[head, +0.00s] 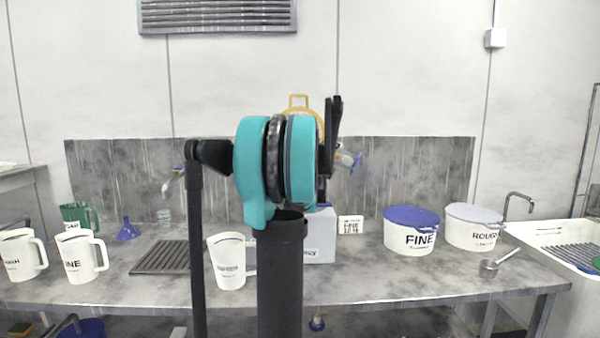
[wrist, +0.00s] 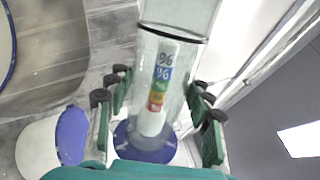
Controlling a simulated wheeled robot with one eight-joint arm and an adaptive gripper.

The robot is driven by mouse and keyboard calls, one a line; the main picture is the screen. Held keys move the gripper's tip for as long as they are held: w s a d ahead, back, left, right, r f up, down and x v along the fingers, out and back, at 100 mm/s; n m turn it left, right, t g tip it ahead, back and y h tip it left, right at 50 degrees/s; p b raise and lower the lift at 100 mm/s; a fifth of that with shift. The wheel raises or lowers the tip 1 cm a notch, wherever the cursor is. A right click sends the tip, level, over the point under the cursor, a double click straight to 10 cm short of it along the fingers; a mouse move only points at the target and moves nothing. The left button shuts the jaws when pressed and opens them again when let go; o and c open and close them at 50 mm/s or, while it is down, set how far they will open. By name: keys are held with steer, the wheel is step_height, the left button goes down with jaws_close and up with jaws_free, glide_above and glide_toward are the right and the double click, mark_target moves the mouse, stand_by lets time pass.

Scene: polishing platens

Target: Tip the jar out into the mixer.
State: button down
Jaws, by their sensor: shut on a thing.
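A clear jar with a blue foot and a coloured label (wrist: 160,85) is between the green-padded fingers of my gripper (wrist: 160,105). My gripper is shut on it. In the head view the jar (head: 345,159) shows just right of my teal arm, lying steeply tilted, with its blue foot to the right. Its other end is hidden behind my arm, and I cannot tell its contents. The mixer seems to be the pale grey machine (head: 320,240) behind my arm, mostly hidden. A yellow looped part (head: 299,101) shows above my arm; I cannot tell whether it belongs to it.
White tubs marked FINE (head: 408,236) and ROUGH (head: 470,232) stand right on the bench, with a metal scoop (head: 495,263) in front. White jugs (head: 82,258) and (head: 228,263), a green jug (head: 78,214) and a blue funnel (head: 128,229) stand left. A sink is far right.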

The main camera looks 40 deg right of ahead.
steer(key=shift+w+a+r+m+g, duration=0.15)
steer(key=shift+r+m+g, duration=0.3)
steer(key=shift+m, duration=0.65)
steer(key=m, duration=0.1)
steer(key=w+m+g, duration=0.1)
steer(key=m, duration=0.3)
steer(key=shift+w+a+g, duration=0.2)
steer(key=shift+a+g, duration=0.05)
steer(key=shift+a, duration=0.1)
steer(key=shift+s+m, duration=0.1)
steer(key=shift+m, duration=0.8)
steer(key=shift+s+d+r+m+g, duration=0.15)
steer(key=shift+r+m+g, duration=0.15)
steer(key=shift+m, duration=0.2)
steer(key=shift+m+y, duration=0.3)
steer(key=shift+m, duration=0.5)
step_height(320, 180, up, 4)
steer(key=shift+r+b, duration=0.1)
steer(key=shift+b, duration=0.2)
steer(key=shift+m+g, duration=0.3)
steer(key=shift+m, duration=0.2)
steer(key=shift+f+m+y, duration=0.2)
steer(key=shift+f+m, duration=0.2)
steer(key=shift+m, duration=0.35)
steer(key=shift+f+m+y, duration=0.2)
steer(key=shift+f+m, duration=0.15)
steer(key=shift+m, duration=0.4)
